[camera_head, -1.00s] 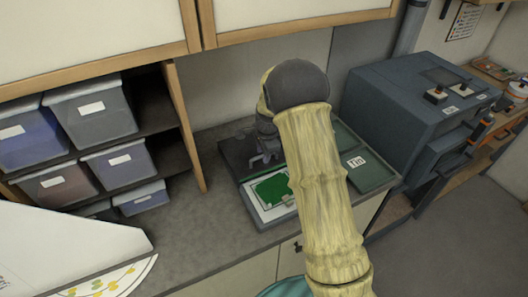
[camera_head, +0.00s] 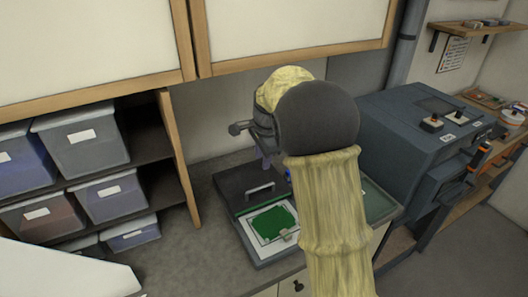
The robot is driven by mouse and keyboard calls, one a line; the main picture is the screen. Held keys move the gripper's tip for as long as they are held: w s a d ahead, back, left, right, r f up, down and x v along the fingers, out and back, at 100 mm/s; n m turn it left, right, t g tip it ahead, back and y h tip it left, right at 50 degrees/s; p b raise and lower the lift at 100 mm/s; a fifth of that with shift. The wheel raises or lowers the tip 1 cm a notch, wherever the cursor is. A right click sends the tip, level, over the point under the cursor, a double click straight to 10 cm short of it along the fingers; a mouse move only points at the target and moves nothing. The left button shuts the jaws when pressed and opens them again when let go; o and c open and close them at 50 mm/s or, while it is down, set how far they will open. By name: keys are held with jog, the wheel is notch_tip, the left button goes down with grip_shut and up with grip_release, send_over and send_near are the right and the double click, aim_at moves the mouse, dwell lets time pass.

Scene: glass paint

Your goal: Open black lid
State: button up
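The black lid (camera_head: 234,183) is a dark flat panel on the counter at the middle, with a pale bar handle (camera_head: 260,189) on its top. It lies just behind a tray holding a white sheet with a green shape (camera_head: 272,222). My gripper (camera_head: 266,164) is above and behind the handle, apart from it as far as I can see. My own arm covers most of the gripper and the lid's right part. Whether the fingers are open or shut does not show.
Overhead cabinets (camera_head: 290,32) hang above the counter. Shelves with grey bins (camera_head: 80,142) stand at the left. A dark grey machine (camera_head: 400,130) stands at the right. A white panel (camera_head: 60,270) fills the lower left. Bare counter (camera_head: 178,245) lies left of the lid.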

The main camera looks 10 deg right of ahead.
jog(key=r, duration=0.2)
jog(key=s+r, duration=0.1)
jog(key=shift+d+r, duration=0.3)
jog(key=shift+r, duration=0.05)
jog(key=s+d+f+n, duration=0.1)
jog(key=s+f+n, duration=0.3)
jog(key=s, duration=0.4)
jog(key=s+d+f+n+b, duration=0.1)
jog(key=s+f+n, duration=0.3)
jog(key=s, duration=0.4)
jog(key=s+d+f+n, duration=0.2)
jog(key=s+f+n, duration=0.2)
jog(key=s+n, duration=0.2)
jog(key=s, duration=0.2)
jog(key=shift+s+t+h, duration=0.3)
jog(key=shift+s+h, duration=0.05)
jog(key=shift+h, duration=0.05)
dwell(0.9)
